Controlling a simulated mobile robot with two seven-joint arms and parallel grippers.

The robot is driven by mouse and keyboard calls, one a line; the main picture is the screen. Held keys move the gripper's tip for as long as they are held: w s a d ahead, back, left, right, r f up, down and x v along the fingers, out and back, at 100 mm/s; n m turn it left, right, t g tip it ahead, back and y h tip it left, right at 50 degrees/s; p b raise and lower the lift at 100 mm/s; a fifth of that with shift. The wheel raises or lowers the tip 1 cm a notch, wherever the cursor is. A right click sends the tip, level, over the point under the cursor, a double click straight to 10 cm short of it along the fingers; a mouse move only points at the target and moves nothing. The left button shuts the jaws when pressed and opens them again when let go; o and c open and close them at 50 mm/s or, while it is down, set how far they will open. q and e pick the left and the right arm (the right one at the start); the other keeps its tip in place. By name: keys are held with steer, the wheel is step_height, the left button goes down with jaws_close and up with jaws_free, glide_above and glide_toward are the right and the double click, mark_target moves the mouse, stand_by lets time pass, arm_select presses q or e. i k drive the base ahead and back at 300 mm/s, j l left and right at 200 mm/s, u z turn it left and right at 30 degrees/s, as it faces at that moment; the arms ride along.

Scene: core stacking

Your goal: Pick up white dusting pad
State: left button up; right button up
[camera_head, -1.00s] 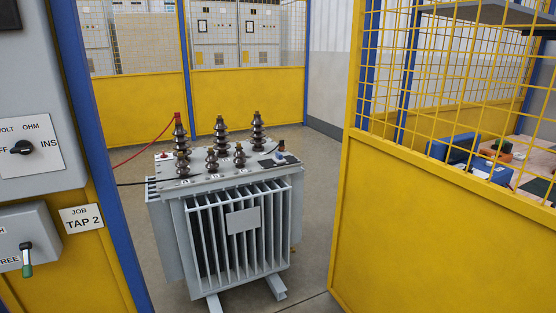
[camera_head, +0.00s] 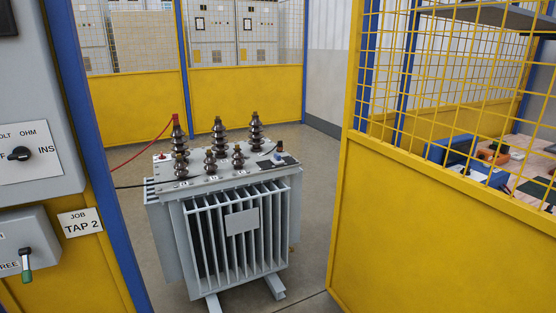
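I cannot make out a white dusting pad for certain. Small pale patches show on the workbench (camera_head: 521,147) at the right, behind yellow mesh, but they are too small to identify. One pale patch lies on a blue item (camera_head: 497,179) there. Neither of my grippers is in view.
A grey transformer (camera_head: 242,222) with several brown insulators stands in the middle. A yellow panel with mesh (camera_head: 430,235) separates me from the bench, which holds a blue bracket (camera_head: 437,150) and an orange item (camera_head: 492,154). A grey switch panel (camera_head: 42,95) is close at left.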

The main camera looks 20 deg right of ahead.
mark_target(277, 160)
steer(key=i+l+z, duration=0.15)
steer(key=i, duration=0.45)
steer(key=i+l+z, duration=0.1)
steer(key=i, duration=0.45)
